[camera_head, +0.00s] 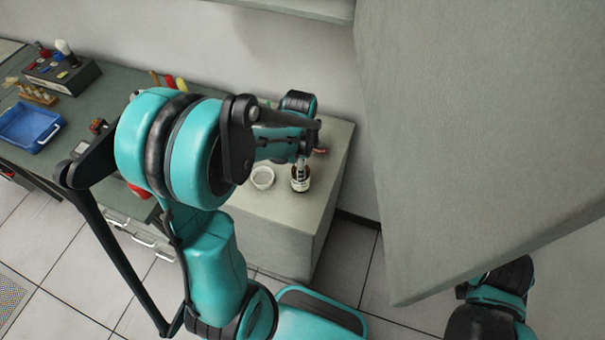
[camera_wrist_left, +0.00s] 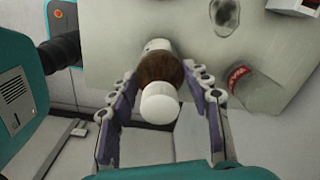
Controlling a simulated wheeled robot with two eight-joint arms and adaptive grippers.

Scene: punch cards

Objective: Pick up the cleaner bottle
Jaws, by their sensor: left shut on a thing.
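The cleaner bottle (camera_head: 300,182) is a small brown bottle with a pale label and a white top, over the light grey cabinet top (camera_head: 278,215). In the left wrist view its brown body (camera_wrist_left: 160,69) and white cap (camera_wrist_left: 159,104) lie between the fingers. My left gripper (camera_wrist_left: 166,84) is shut on the bottle, with one finger on each side. In the head view my left arm hides most of the gripper. I cannot tell whether the bottle's base touches the surface. My right gripper is not in view; only part of my right arm shows at the lower right.
A small white round dish (camera_head: 263,177) sits just left of the bottle. A reddish item (camera_wrist_left: 239,77) lies close by. A green bench with a blue tray (camera_head: 28,127) stands at left. A large grey panel (camera_head: 480,140) rises at right.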

